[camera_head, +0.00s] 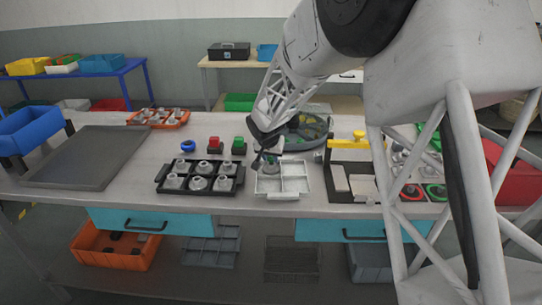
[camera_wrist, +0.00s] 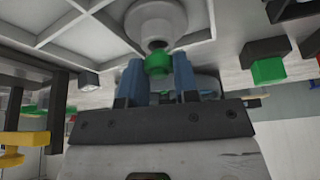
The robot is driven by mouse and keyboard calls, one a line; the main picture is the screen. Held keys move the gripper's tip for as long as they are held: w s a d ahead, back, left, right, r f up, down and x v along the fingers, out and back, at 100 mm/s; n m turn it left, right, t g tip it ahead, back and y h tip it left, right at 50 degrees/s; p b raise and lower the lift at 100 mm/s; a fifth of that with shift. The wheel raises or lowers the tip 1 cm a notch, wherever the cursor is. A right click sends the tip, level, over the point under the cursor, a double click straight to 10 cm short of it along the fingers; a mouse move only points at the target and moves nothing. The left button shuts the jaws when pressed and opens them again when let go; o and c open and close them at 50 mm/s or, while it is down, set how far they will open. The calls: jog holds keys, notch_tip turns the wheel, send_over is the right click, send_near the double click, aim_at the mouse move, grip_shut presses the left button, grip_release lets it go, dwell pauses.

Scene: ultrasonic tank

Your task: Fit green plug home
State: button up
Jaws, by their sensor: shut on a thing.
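In the wrist view the green plug (camera_wrist: 157,63) sits between the two blue fingers of my gripper (camera_wrist: 157,80), which is shut on it. Right at the plug's end is a pale grey round part (camera_wrist: 155,22) with a central hub. Plug and hub look close together or touching; I cannot tell how far the plug is in. The part is in the white divided tray (camera_head: 294,184), which also shows in the wrist view (camera_wrist: 60,20). In the head view my gripper (camera_head: 264,162) is over the tray's left rear, and the plug cannot be made out.
A black tray (camera_head: 199,191) of several grey parts lies to the left. A round basin (camera_head: 322,145) stands behind; a yellow-handled fixture (camera_head: 347,144) is right.

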jog(key=shift+f, duration=0.5)
dwell(1.4)
jog(key=o, duration=1)
jog(key=shift+c, duration=0.2)
jog(key=shift+r, duration=0.1)
jog(key=v, duration=0.7)
jog(key=shift+s+r, duration=0.2)
jog(key=shift+r, duration=0.1)
